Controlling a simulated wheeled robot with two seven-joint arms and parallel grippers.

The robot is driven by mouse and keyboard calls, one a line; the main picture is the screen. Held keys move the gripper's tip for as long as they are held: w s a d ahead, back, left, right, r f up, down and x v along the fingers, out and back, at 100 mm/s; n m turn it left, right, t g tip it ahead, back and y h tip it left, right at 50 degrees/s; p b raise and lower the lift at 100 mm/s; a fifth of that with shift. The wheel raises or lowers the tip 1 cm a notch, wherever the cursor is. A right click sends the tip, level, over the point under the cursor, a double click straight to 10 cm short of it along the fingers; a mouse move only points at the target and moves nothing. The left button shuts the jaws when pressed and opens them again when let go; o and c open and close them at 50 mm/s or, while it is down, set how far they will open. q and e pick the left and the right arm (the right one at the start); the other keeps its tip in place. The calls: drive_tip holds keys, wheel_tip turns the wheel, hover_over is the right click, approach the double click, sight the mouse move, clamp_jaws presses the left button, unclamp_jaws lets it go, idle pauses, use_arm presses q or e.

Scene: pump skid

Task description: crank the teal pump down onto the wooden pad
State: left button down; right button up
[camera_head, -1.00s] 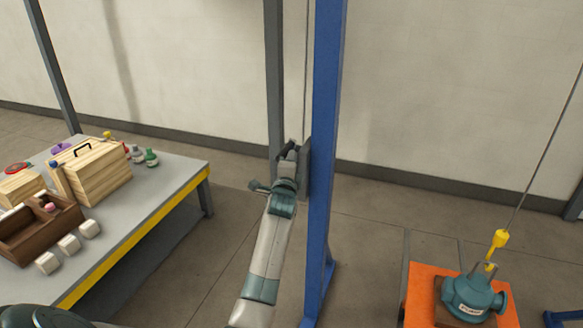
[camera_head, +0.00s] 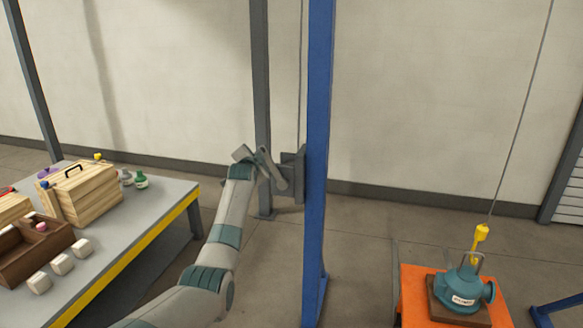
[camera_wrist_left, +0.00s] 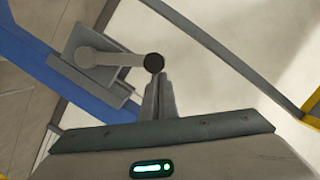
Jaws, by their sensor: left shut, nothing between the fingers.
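The teal pump (camera_head: 463,285) hangs below a yellow hook (camera_head: 480,238) on a cable, right of the blue post. The brown wooden pad (camera_head: 447,311) shows directly under it; I cannot tell whether they touch. The crank (camera_head: 271,168) is on a grey plate on the blue post. In the left wrist view the crank arm (camera_wrist_left: 108,59) ends in a dark round grip (camera_wrist_left: 154,63). My left gripper (camera_wrist_left: 157,82) is shut and empty, its fingertips close to that grip; contact is unclear. In the head view the gripper (camera_head: 248,155) is beside the crank. My right gripper is not seen.
The blue post (camera_head: 319,130) stands beside my left arm. The pad lies on an orange surface (camera_head: 412,285). At left, a grey table (camera_head: 150,195) with a yellow edge holds a wooden box (camera_head: 88,195), a brown tray, white blocks and bottles. Floor is open between table and post.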

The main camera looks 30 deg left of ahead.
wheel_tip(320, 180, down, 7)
drive_tip(key=b, duration=0.7)
use_arm(q)
drive_tip(key=s+a+f+n+h+b, duration=0.2)
drive_tip(key=a+f+n+b, duration=0.1)
drive_tip(key=a+f+n, duration=0.3)
drive_tip(key=a+f, duration=0.2)
drive_tip(key=a, duration=0.1)
drive_tip(key=shift+f+n+h, duration=0.25)
drive_tip(key=shift+n+h, duration=0.05)
drive_tip(key=shift+n, duration=0.1)
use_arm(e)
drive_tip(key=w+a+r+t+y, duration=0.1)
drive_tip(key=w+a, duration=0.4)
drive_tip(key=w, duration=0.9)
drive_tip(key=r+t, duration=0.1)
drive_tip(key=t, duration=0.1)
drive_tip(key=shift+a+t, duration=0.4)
use_arm(q)
drive_tip(key=shift+w+r, duration=0.1)
drive_tip(key=shift+r, duration=0.1)
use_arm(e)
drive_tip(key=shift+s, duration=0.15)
